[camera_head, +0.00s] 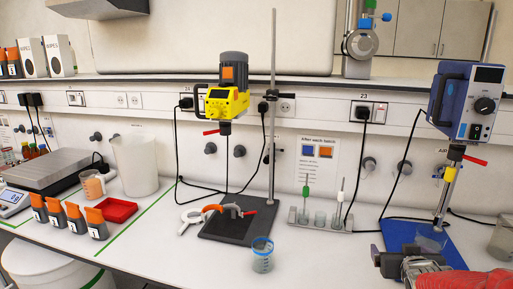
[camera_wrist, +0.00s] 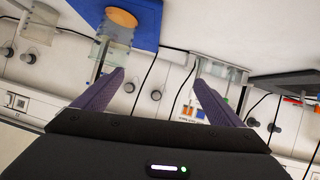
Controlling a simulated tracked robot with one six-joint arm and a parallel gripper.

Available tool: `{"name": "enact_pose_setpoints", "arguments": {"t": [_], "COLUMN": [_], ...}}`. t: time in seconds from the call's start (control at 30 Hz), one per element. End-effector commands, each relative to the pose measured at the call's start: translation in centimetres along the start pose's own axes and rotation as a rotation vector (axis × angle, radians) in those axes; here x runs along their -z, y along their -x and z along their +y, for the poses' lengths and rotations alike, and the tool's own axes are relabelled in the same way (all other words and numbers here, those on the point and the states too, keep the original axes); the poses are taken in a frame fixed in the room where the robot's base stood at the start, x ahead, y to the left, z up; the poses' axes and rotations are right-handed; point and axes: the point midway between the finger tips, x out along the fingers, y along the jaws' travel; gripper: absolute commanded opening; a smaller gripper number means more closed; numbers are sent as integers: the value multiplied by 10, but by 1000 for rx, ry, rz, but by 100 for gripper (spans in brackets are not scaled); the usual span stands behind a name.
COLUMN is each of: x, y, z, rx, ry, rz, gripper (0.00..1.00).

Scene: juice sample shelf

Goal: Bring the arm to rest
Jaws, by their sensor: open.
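My gripper (camera_wrist: 159,78) shows in the wrist view, with its two purple fingers wide apart and nothing between them. The wrist picture is upside down, with the bench along its top. Beyond the left finger is a clear beaker (camera_wrist: 118,33) by a blue base plate (camera_wrist: 72,8), with an orange disc at its end. In the head view a beaker (camera_head: 431,238) stands on the blue plate (camera_head: 397,233) under the blue stirrer (camera_head: 466,103).
The yellow stirrer (camera_head: 227,98) hangs on a stand above a dark base (camera_head: 227,229). A blue-rimmed beaker (camera_head: 262,256) stands near the front edge. A rack (camera_head: 319,222), orange-topped containers (camera_head: 75,219) and a red tray (camera_head: 117,210) also stand here. The front middle of the bench is fairly clear.

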Motion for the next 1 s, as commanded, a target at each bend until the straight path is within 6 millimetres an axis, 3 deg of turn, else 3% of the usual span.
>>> {"name": "enact_pose_setpoints", "arguments": {"t": [0.17,0.47,0.8,1.0], "x": [0,-19,-58,-83], "y": [36,107,204,252], "z": [-31,-80,-130,-147], "rx": [23,93,223,298], "ry": [11,24,61,92], "rz": [-89,-258,-456,-552], "gripper": [91,91,91,91]}}
